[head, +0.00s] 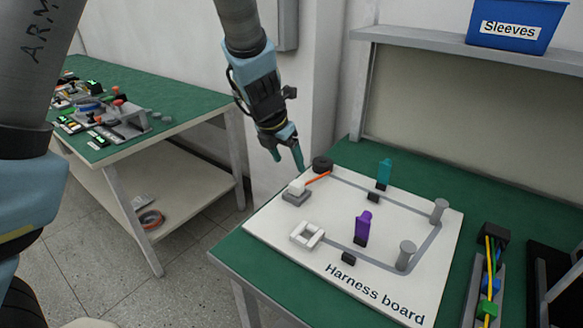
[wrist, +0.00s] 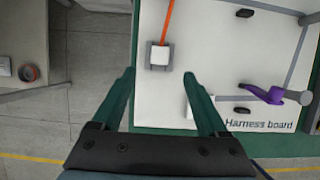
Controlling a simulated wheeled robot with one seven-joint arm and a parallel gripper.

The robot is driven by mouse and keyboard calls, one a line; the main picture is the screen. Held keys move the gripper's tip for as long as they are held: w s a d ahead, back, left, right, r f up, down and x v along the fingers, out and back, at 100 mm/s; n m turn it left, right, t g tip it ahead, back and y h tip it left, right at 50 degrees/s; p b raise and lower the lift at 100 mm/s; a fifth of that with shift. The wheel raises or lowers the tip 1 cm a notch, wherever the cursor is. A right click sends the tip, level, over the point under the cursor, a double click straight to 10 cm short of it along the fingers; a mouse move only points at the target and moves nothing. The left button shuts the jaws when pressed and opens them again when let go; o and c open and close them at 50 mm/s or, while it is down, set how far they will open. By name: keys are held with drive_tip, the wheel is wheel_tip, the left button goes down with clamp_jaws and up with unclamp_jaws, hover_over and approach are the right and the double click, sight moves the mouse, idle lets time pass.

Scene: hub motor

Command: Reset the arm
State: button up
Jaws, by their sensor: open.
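My arm hangs down from the top of the head view. My gripper (head: 289,157) is above the far left edge of the harness board (head: 262,229). In the wrist view its two green fingers (wrist: 161,87) are spread apart with nothing between them. Below and beyond the fingers, a white connector on a grey base (head: 296,192) has an orange wire (head: 318,179) leading from it; the connector also shows in the wrist view (wrist: 160,56). The gripper appears clear of the board and its parts.
The board carries a purple clip (head: 362,228), a teal clip (head: 384,173), grey posts (head: 405,256) and a white square frame (head: 307,235). A tray with colored wires (head: 487,283) is at right. A blue Sleeves bin (head: 515,22) sits on the shelf. Another cluttered table (head: 180,118) stands left.

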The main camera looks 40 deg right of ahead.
drive_tip(key=shift+s+a+r, duration=0.1)
drive_tip(key=shift+a+r, duration=0.1)
drive_tip(key=shift+r, duration=0.3)
drive_tip(key=w+a+r+n+t, duration=0.2)
drive_tip(key=w+a+n, duration=0.6)
drive_tip(key=n, duration=0.1)
drive_tip(key=w+a+r+n+t, duration=0.2)
drive_tip(key=w+a+r+n, duration=0.1)
drive_tip(key=w+a+n, duration=0.5)
drive_tip(key=w+a+n+y, duration=0.2)
drive_tip(key=a+n, duration=0.7)
drive_tip(key=n, duration=0.1)
drive_tip(key=s+a+n+g+y, duration=0.1)
drive_tip(key=s+a+n, duration=0.5)
drive_tip(key=a+n, duration=0.4)
drive_tip(key=s+a+f+n+g+y, duration=0.1)
drive_tip(key=s+a+n+g, duration=0.1)
drive_tip(key=s+a+n, duration=0.4)
drive_tip(key=a+n, duration=0.3)
drive_tip(key=n, duration=0.3)
drive_tip(key=shift+s+a+f+n+g, duration=0.15)
drive_tip(key=shift+s+a+n+g, duration=0.15)
drive_tip(key=shift+s+a+n, duration=0.1)
